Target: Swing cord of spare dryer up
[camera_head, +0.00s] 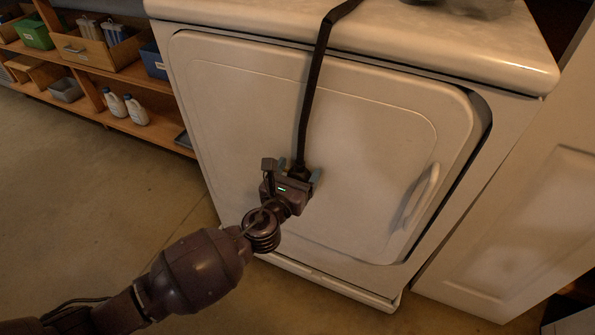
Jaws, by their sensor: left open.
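The white dryer (240,110) fills the middle of the head view. Its black cord (314,85) runs over the top edge and hangs down the front of the door. The cord's lower end, which looks like a thicker plug, is at my left gripper (299,170). The gripper is open, with one teal-tipped finger on each side of the cord end. I cannot tell whether a finger touches the cord. My right gripper is not in view.
The dryer door (365,145) has a white handle (422,197) on its right side and a dark gap along its right edge. A wooden shelf (90,75) with bins and white bottles stands at upper left. A white panel (530,220) is at right. Floor at left is clear.

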